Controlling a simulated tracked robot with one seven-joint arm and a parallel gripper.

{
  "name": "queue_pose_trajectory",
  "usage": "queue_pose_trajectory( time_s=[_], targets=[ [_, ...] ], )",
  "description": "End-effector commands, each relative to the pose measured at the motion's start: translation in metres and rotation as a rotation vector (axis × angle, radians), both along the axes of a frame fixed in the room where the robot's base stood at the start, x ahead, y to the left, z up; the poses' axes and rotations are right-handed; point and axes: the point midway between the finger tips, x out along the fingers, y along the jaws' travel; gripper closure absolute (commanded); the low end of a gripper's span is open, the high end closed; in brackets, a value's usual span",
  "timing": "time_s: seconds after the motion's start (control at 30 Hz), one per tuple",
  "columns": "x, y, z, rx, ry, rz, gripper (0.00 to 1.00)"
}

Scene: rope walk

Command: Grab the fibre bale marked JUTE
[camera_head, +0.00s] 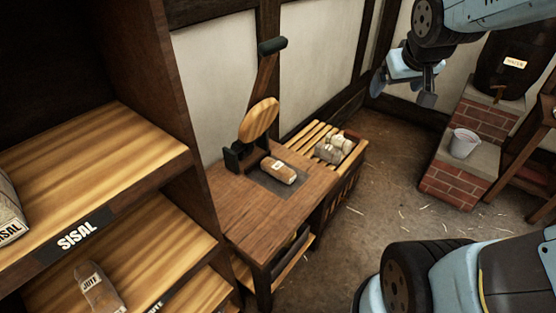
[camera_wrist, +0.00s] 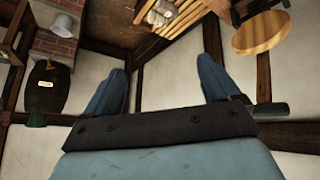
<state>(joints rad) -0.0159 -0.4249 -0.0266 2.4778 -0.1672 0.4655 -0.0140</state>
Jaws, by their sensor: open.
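The fibre bale marked JUTE (camera_head: 98,289) is a grey-brown bale with a white label, on the lower shelf at the bottom left of the head view. My gripper (camera_head: 406,88) is at the top right of the head view, raised over the floor and far from that bale. In the wrist view my gripper (camera_wrist: 165,92) has its two blue fingers wide apart with nothing between them. The JUTE bale does not show in the wrist view.
A shelf labelled SISAL (camera_head: 77,237) holds a bale cut off at the left edge. A wooden bench (camera_head: 235,195) carries a brown bale (camera_head: 279,171) under a lever press. A slatted crate (camera_head: 340,192) holds pale bales. A bucket (camera_head: 465,143) stands on brick steps. The middle floor is clear.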

Motion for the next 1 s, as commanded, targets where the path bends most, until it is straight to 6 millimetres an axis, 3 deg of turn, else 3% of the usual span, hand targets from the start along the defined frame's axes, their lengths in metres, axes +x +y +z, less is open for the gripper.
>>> queue_pose_trajectory(
  time_s=[0.2,0.5,0.8,1.0],
  targets=[
    [0.062,-0.001,-0.036,-0.054,-0.055,0.083,0.11],
    [0.132,0.012,-0.096,-0.093,-0.137,0.232,0.11],
    [0.179,0.037,-0.169,-0.078,-0.213,0.400,0.11],
    [0.195,0.059,-0.222,-0.034,-0.263,0.515,0.11]
  ],
)
